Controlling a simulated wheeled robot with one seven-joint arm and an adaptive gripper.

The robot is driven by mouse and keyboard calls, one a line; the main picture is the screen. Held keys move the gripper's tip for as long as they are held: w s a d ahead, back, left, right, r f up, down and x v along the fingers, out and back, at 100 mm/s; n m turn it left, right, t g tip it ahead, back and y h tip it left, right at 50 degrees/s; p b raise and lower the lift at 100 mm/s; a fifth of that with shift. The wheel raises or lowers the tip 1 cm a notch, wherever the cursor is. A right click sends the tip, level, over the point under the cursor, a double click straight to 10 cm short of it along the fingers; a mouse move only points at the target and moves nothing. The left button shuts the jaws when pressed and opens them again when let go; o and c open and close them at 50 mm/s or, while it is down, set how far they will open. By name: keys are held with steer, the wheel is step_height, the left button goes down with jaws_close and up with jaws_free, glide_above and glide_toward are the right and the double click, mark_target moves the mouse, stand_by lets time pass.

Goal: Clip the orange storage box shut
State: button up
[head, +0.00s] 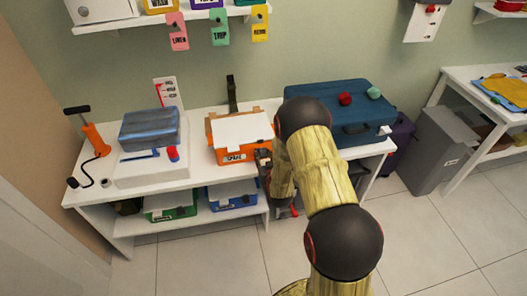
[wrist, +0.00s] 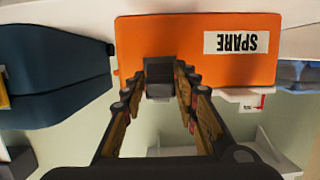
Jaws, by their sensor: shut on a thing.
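The orange storage box (head: 229,155) stands on the white bench with its white lid (head: 240,130) lying over the top. Its front carries a SPARE label, which shows upside down in the wrist view, where the orange front wall (wrist: 165,35) fills the upper middle. My gripper (head: 264,158) is at the box's front right. In the wrist view my gripper (wrist: 161,70) has its fingers on either side of a dark grey clip (wrist: 159,91) at the box's rim and is shut on it. Whether the clip is latched cannot be told.
A blue suitcase (head: 335,98) with a red and a green item on it stands right of the box. A grey-blue case (head: 150,130) on a white block stands to the left. Green (head: 170,207) and blue (head: 232,195) boxes sit on the shelf below.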

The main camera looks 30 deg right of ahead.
steer(key=r+g+p, duration=0.1)
steer(key=p, duration=0.1)
steer(key=r+g+p, duration=0.1)
steer(key=shift+w+d+y+p, duration=0.1)
steer(key=shift+w+y+p, duration=0.2)
steer(key=shift+w+p, duration=0.05)
steer(key=g+p, duration=0.2)
steer(key=p, duration=0.1)
steer(key=shift+w+d+g+y, duration=0.1)
steer(key=shift+w+g+y, duration=0.2)
steer(key=shift+y, duration=0.1)
steer(key=o, duration=0.9)
steer(key=shift+o, duration=0.8)
steer(key=v, duration=1.2)
steer(key=shift+w+d, duration=0.1)
